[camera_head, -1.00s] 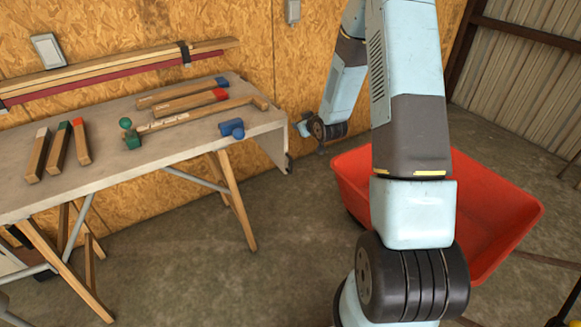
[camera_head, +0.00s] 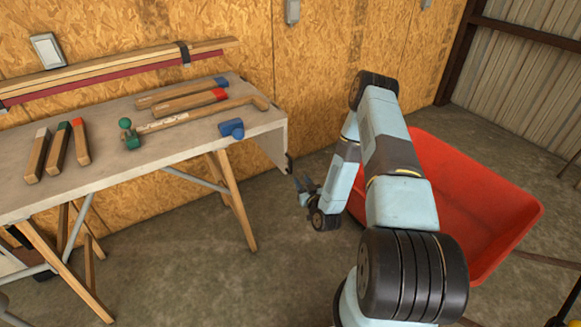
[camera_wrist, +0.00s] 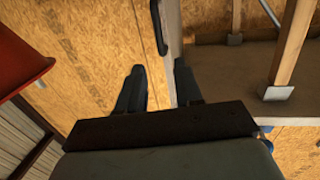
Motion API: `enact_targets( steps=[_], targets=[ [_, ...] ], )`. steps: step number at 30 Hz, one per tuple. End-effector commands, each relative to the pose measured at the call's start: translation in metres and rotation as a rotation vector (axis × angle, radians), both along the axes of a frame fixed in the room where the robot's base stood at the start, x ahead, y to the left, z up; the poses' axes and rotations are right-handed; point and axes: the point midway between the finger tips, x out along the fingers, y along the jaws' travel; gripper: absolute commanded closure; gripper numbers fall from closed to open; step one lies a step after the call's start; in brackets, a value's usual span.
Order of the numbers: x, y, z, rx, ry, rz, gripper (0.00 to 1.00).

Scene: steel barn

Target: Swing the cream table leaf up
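The cream table leaf (camera_head: 283,147) hangs down at the right end of the workbench, seen nearly edge-on. A dark handle (camera_head: 289,163) shows near its lower end. My gripper (camera_head: 300,184) is just right of and below that handle, low over the floor. In the wrist view, my gripper (camera_wrist: 158,72) is open, its two dark fingers spread with nothing seen held. The leaf's pale edge (camera_wrist: 173,38) runs up from between the fingers, close to the right one. The dark handle (camera_wrist: 158,25) lies beyond the fingertips. I cannot tell whether the fingers touch the leaf.
The workbench (camera_head: 110,110) carries several wooden-handled tools, a green clamp-like piece (camera_head: 130,138) and a blue piece (camera_head: 232,128). A trestle leg (camera_head: 235,200) stands left of my gripper. A red tub (camera_head: 475,205) is to the right of my arm. The floor in front is clear.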

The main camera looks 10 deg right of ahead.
Motion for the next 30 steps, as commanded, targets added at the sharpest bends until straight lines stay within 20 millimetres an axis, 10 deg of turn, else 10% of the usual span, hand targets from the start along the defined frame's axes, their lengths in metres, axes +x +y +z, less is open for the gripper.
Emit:
enact_targets(
  steps=[10, 30],
  targets=[
    [-0.002, 0.002, -0.013, 0.022, -0.03, -0.023, 0.65],
    [0.106, 0.015, -0.012, 0.022, -0.029, -0.021, 0.65]
  ],
)
